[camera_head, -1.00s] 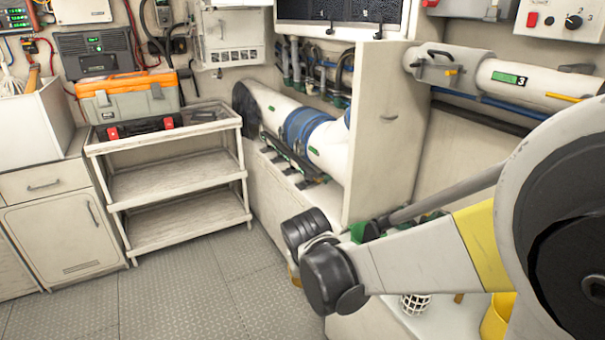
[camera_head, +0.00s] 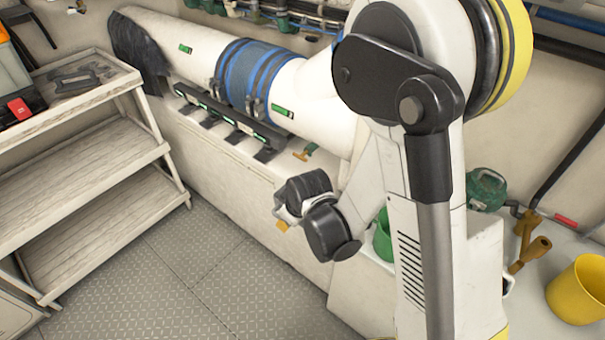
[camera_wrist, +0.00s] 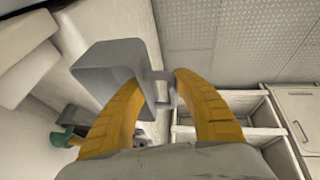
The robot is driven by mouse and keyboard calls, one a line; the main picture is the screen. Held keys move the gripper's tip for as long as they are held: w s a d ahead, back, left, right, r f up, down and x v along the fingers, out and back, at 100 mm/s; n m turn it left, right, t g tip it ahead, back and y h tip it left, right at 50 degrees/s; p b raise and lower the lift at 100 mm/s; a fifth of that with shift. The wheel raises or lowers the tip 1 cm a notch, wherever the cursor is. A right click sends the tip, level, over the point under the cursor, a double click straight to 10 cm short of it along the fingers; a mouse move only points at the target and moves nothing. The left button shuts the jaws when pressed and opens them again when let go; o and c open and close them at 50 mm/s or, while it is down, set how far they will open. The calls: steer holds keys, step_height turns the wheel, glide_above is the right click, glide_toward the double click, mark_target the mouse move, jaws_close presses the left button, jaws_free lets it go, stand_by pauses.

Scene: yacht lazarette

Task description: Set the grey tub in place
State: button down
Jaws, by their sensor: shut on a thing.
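In the wrist view, the grey tub (camera_wrist: 112,68) hangs at the yellow fingers of my gripper (camera_wrist: 158,82). The fingers are closed on a small grey frame-like part at the tub's right side. The tub's inside does not show. In the head view, the end of my arm is above the floor in front of the white bench. Only a small orange-yellow bit of my gripper (camera_head: 282,226) shows there, and I cannot make out the tub.
An open shelf unit (camera_head: 95,165) stands at the left. A long white bench (camera_head: 230,165) carries a large white pipe (camera_head: 190,45) and a dark rack (camera_head: 230,118). A yellow bucket (camera_head: 577,290) and a green can (camera_head: 487,190) stand at the right. The plated floor (camera_head: 200,270) between is clear.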

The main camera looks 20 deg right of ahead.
steer(key=w+d+p, duration=0.2)
steer(key=w, duration=0.1)
steer(key=w+d+p, duration=0.1)
steer(key=w, duration=0.1)
steer(key=shift+w+d+r, duration=0.15)
steer(key=shift+w+r, duration=0.05)
steer(key=w+d+f+b, duration=0.4)
steer(key=w+d, duration=0.1)
steer(key=w, duration=0.4)
steer(key=shift+w, duration=0.35)
steer(key=shift+f+b, duration=0.5)
steer(key=shift+b, duration=0.3)
steer(key=shift+f, duration=0.1)
steer(key=c, duration=1)
jaws_free()
